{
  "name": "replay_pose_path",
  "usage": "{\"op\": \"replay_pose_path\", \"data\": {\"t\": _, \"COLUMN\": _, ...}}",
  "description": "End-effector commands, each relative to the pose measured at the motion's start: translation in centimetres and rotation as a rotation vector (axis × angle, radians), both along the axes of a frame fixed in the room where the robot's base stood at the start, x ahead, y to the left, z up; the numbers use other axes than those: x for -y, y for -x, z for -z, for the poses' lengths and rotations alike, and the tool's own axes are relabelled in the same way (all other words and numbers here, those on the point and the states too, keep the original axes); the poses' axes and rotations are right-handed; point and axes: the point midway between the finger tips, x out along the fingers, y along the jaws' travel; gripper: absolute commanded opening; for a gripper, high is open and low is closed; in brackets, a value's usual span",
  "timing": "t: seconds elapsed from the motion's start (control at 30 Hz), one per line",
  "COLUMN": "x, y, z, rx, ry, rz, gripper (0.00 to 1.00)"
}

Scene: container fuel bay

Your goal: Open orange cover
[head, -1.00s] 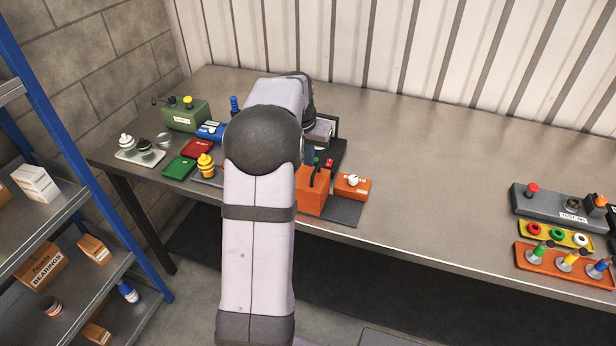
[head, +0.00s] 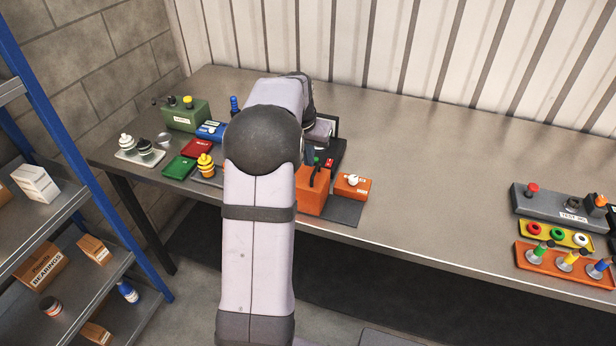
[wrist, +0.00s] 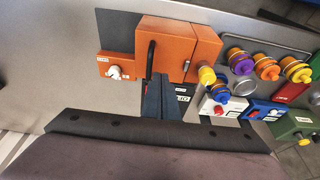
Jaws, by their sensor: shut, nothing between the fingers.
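An orange box (head: 312,202) with a dark handle stands near the front edge of the bench, partly hidden by my arm. In the wrist view the orange box (wrist: 174,35) shows two orange faces. Its black bar handle (wrist: 151,55) is on the left part. I cannot tell which face is the cover or whether it is ajar. My gripper (wrist: 158,84) is shut and empty, its fingertips close to the handle and the box's lower edge. I cannot tell whether they touch. In the head view my arm hides most of the gripper.
A small orange box with a white knob (head: 352,187) stands just right of the orange box; it also shows in the wrist view (wrist: 116,70). Yellow and purple stacked knobs (wrist: 237,60) crowd the other side. The bench (head: 430,190) is clear towards the right-hand panels.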

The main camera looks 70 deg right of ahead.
Motion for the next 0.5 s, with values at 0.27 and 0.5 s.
{"op": "replay_pose_path", "data": {"t": 0.27, "x": 0.0, "y": 0.0, "z": 1.3, "rx": -0.001, "ry": -0.002, "rz": 0.0, "gripper": 0.0}}
{"op": "replay_pose_path", "data": {"t": 0.5, "x": 0.0, "y": 0.0, "z": 2.4, "rx": 0.0, "ry": -0.001, "rz": 0.0, "gripper": 0.0}}
